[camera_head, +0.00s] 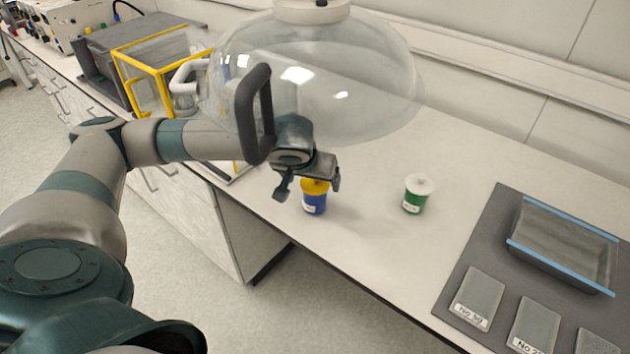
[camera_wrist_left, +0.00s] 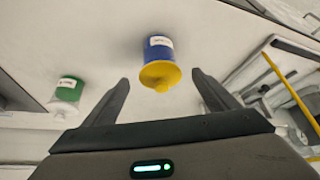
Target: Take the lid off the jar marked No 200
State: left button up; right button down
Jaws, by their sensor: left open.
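A blue jar (camera_head: 314,204) with a yellow lid (camera_head: 317,186) stands on the bench below my left gripper. In the left wrist view the blue jar (camera_wrist_left: 158,50) and its yellow lid (camera_wrist_left: 160,75) lie between and beyond the fingers. A green jar (camera_head: 414,202) with a white lid (camera_head: 420,184) stands to its right, and the green jar also shows in the left wrist view (camera_wrist_left: 70,90). Both jars carry white labels too small to read. My left gripper (camera_head: 307,190) is open and empty, its fingers apart from the lid. My right gripper is out of view.
A grey mat (camera_head: 455,285) at the right bears a tray with blue edges (camera_head: 560,285) and several labelled grey plates (camera_head: 480,295). A large clear dome (camera_head: 350,75) hangs over the bench. A yellow-framed box (camera_head: 150,85) stands at the left. The bench around the jars is clear.

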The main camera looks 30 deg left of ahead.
pick_arm(q)
jog(key=shift+w+a+r, duration=0.1)
jog(key=shift+w+a, duration=0.1)
jog(key=shift+w, duration=0.45)
jog(key=shift+w+a+f+p, duration=0.1)
jog(key=shift+w+f+p, duration=0.1)
jog(key=shift+f+p, duration=0.3)
jog(key=shift+f, duration=0.15)
jog(key=shift+c, duration=0.7)
jog(key=c, duration=1)
